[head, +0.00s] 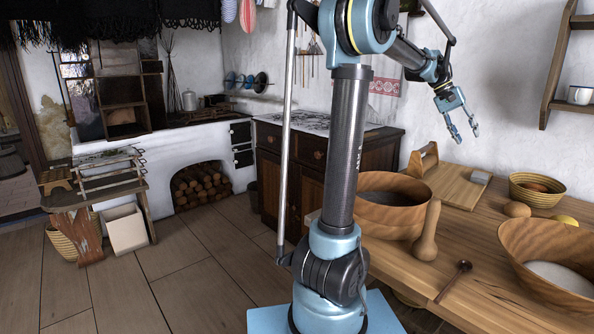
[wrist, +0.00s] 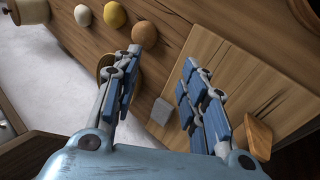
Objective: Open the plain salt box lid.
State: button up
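I cannot make out a salt box or its lid for certain in either view. A small wooden piece with a sloping top (head: 425,158) stands at the back left of the board on the table. A wooden piece also shows at the right of the wrist view (wrist: 258,137); I cannot tell whether either is the box. My gripper (head: 467,135) is raised above the table near the white wall, apart from everything. Its fingers (wrist: 161,58) are spread in the wrist view, with nothing between them but the wooden surfaces beyond.
The wooden board (head: 452,190) carries a grey block (head: 480,177). A large bowl (head: 385,222), a wooden pestle (head: 427,232), a dark spoon (head: 455,280), a basket (head: 538,197) and another bowl (head: 550,250) crowd the table. A wall shelf (head: 557,65) is at right.

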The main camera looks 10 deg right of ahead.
jog(key=w+a+f+n+t, duration=0.2)
jog(key=w+a+t, duration=0.15)
jog(key=a, duration=0.75)
jog(key=w+a+f+n+t, duration=0.2)
jog(key=w+a+f, duration=0.15)
jog(key=a, duration=0.85)
jog(key=w+a+f+n+t, duration=0.2)
jog(key=w+a, duration=0.2)
jog(key=a, duration=0.7)
jog(key=s+a+f+n+t+y, duration=0.2)
jog(key=s+a+f, duration=0.15)
jog(key=a, duration=0.75)
jog(key=s+a+f+n+t+y, duration=0.25)
jog(key=a+f, duration=0.25)
jog(key=a, duration=0.5)
jog(key=s+f+g, duration=0.5)
jog(key=s+f, duration=0.6)
jog(key=s, duration=0.4)
jog(key=shift+a+f+m, duration=0.2)
jog(key=shift+a+m, duration=0.15)
